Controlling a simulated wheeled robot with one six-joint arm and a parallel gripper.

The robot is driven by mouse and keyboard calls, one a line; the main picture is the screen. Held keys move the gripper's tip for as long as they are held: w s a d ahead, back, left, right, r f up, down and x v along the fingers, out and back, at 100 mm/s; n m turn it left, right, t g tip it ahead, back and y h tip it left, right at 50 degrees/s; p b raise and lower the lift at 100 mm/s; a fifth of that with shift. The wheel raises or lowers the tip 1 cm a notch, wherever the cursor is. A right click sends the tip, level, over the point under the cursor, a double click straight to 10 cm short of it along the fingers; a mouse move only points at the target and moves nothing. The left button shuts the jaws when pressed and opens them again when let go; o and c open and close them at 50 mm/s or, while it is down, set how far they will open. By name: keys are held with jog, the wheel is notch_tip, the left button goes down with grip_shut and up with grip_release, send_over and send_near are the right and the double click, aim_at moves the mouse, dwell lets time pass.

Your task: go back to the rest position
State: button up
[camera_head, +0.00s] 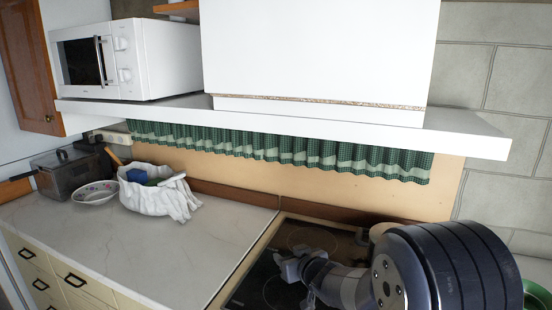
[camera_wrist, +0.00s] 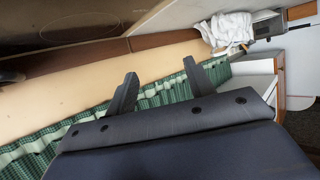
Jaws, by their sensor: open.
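My gripper (camera_wrist: 160,68) shows in the wrist view with its two dark fingers spread apart and nothing between them. Behind the fingers are the tan wall panel (camera_wrist: 75,85) and the green checked curtain (camera_wrist: 30,150), seen tilted. In the head view my arm reaches in from the lower right, above the dark cooktop (camera_head: 262,285). Its large dark joint covers part of that corner, and I cannot clearly make out the fingertips there.
A white shelf (camera_head: 300,124) carrying a microwave (camera_head: 150,55) overhangs the counter. The pale counter (camera_head: 120,245) is clear in front. A white cloth-lined basket (camera_head: 150,197), a patterned bowl (camera_head: 95,194) and a grey container (camera_head: 68,172) stand at its back left.

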jog(key=shift+d+f+b, duration=0.2)
jog(key=shift+f+b, duration=0.25)
jog(key=shift+f, duration=2.3)
jog(key=shift+s, duration=0.1)
